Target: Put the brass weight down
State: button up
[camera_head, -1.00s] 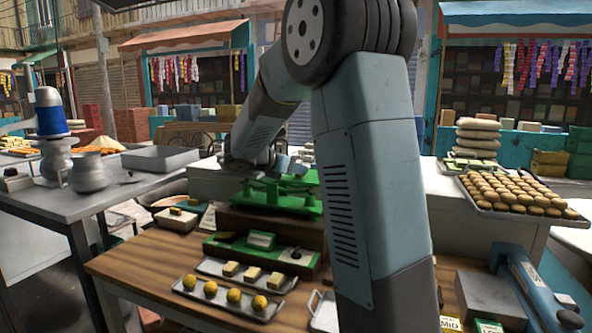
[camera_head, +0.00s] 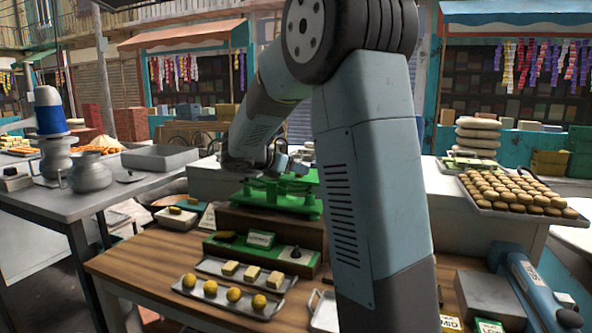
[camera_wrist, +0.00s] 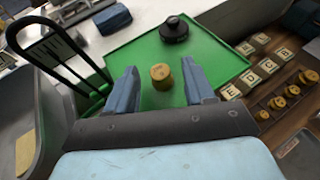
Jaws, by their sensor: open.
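In the wrist view the brass weight (camera_wrist: 161,77) is a small golden cylinder standing upright on a flat green plate (camera_wrist: 128,52). My gripper (camera_wrist: 160,88) is open, with one blue-grey finger on each side of the weight and a visible gap to each. A dark round weight with a knob (camera_wrist: 174,29) sits on the same plate, farther off. In the head view my gripper end is beside the green balance (camera_head: 285,198), partly hidden by my arm. I cannot make out the brass weight there.
Lettered blocks (camera_wrist: 268,67) and several golden pieces lie to the right. In the head view, trays of yellow blocks (camera_head: 251,272) and balls (camera_head: 233,294) lie in front of the balance.

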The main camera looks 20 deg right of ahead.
jog(key=v, duration=1.1)
jog(key=s+d+f+m+g+y, duration=0.15)
jog(key=s+m+y, duration=0.6)
jog(key=s, duration=0.85)
jog(key=s+a+f+m+t+y, duration=0.1)
jog(key=s+a+f+m+y, duration=0.1)
jog(key=s+m, duration=0.5)
jog(key=s+a+f+m+t+y, duration=0.2)
jog(key=s+f+m+y, duration=0.1)
jog(key=s+m, duration=0.4)
jog(key=shift+s+a, duration=0.35)
jog(key=shift+s, duration=0.35)
jog(key=shift+f, duration=0.1)
